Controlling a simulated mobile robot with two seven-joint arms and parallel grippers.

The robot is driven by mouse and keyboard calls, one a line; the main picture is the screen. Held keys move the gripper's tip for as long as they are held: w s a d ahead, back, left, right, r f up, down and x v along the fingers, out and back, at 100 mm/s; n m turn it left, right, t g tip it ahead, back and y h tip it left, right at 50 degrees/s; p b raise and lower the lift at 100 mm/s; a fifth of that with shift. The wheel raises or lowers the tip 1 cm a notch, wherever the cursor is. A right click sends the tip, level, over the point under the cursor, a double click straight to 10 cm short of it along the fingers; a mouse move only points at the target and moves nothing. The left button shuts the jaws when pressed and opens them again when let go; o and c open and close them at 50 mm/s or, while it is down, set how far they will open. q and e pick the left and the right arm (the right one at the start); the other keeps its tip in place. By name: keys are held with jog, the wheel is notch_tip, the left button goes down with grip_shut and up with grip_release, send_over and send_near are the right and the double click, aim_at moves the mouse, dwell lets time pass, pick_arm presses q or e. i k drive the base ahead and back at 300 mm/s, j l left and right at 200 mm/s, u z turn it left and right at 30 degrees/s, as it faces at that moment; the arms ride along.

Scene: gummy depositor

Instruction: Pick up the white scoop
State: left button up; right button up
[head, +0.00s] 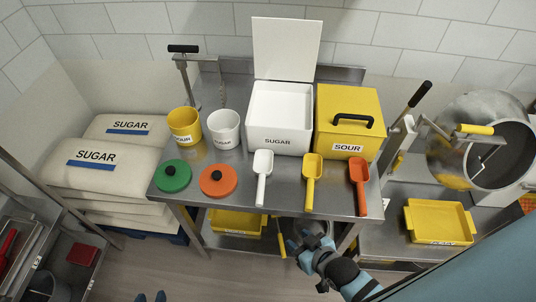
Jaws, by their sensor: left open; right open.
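The white scoop (263,178) lies on the metal table (285,207), in front of the white SUGAR bin (278,120). Its bowl points to the back and its handle to the front edge. A yellow scoop (312,183) and an orange scoop (359,185) lie to its right. My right gripper (305,240) is open, in front of and apart from the table's front edge, nearer me than the scoops.
Green (173,176) and orange (218,180) lids lie left of the white scoop. Behind them stand yellow (185,126) and white (223,129) cups. A yellow SOUR box (346,122) stands back right. Sugar sacks (100,167) are stacked left; a yellow tray (439,222) lies right.

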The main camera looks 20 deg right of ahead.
aim_at(262, 166)
jog(key=j+z, duration=0.15)
jog(key=j, duration=0.4)
jog(key=j+z, duration=0.1)
jog(key=j, duration=0.4)
jog(key=k+j+z, duration=0.15)
jog(key=j, duration=0.35)
jog(key=j+z, duration=0.1)
jog(key=j, duration=0.4)
jog(key=k, duration=0.05)
